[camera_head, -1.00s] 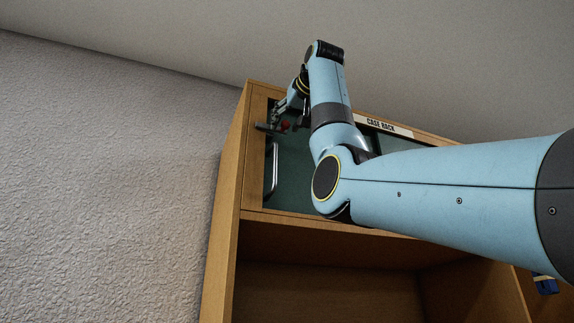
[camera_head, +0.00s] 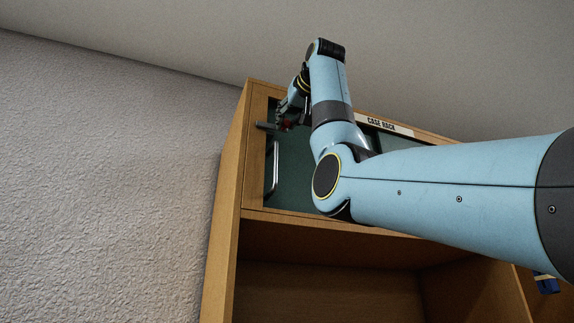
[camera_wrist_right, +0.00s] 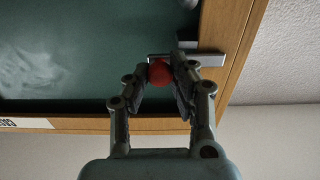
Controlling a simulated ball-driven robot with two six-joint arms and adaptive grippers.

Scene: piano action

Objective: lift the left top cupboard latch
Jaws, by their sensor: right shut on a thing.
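The left top cupboard latch (camera_head: 267,126) is a grey metal bar at the upper left of a dark green door (camera_head: 300,168). The latch also shows in the right wrist view (camera_wrist_right: 207,60), reaching across the wooden frame. Its red ball knob (camera_wrist_right: 160,72) sits between the fingertips of my right gripper (camera_wrist_right: 160,80), which is shut on it. In the head view the right gripper (camera_head: 286,121) is small, at the latch, and mostly covers the knob. My left gripper is out of view.
A metal bar handle (camera_head: 273,168) stands on the door below the latch. The wooden cupboard (camera_head: 228,190) has an open compartment below and a white label (camera_head: 382,123) on top. A textured wall (camera_head: 100,180) is at the left. My right arm hides the door's right part.

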